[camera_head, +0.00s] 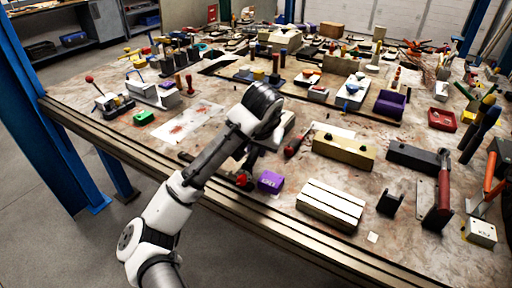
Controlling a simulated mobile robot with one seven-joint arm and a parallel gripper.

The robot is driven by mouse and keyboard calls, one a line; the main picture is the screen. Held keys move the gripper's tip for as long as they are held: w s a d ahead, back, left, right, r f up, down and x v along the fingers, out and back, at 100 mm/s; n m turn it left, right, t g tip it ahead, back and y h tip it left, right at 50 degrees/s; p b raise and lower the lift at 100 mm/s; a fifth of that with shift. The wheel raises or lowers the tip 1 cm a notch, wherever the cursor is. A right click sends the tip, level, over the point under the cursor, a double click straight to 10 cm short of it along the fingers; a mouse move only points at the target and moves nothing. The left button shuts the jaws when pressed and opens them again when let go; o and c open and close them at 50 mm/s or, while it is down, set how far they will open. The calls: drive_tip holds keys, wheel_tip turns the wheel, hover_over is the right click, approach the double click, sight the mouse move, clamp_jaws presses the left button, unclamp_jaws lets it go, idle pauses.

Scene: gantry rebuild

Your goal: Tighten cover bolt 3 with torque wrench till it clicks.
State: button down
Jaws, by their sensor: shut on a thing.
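My gripper (248,163) points down below the dark wrist of my arm, near the table's front edge. It is shut on a thin dark tool with a red end (242,180), which looks like the torque wrench. Its far part is hidden by my arm. A grey block (288,119) shows partly behind my wrist. I cannot make out the cover or bolt 3, nor whether the tool touches a bolt.
A purple box (270,182) stands just right of my gripper. A slotted pale block (331,204), a yellow block (343,147) and a red-handled tool (297,141) lie further right. The worktable (150,133) is crowded; a blue post (40,110) stands at left.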

drive_tip(key=shift+s+d+r+n+p, duration=0.15)
drive_tip(key=shift+d+r+n+p, duration=0.3)
drive_tip(key=shift+p, duration=0.45)
drive_tip(key=shift+f+p, duration=0.4)
drive_tip(key=shift+p, duration=1.8)
drive_tip(key=shift+a+m, duration=0.15)
drive_tip(key=shift+m, duration=0.1)
drive_tip(key=shift+w+a+m, duration=0.35)
drive_tip(key=shift+a+m, duration=0.05)
drive_tip(key=shift+a, duration=0.25)
drive_tip(key=shift+w+a+m+h+b, duration=0.2)
drive_tip(key=shift+w+a+m, duration=0.05)
drive_tip(key=shift+a+m, duration=0.2)
drive_tip(key=shift+w+a+m+h+b, duration=0.2)
drive_tip(key=shift+a+m, duration=0.15)
drive_tip(key=shift+a, duration=0.1)
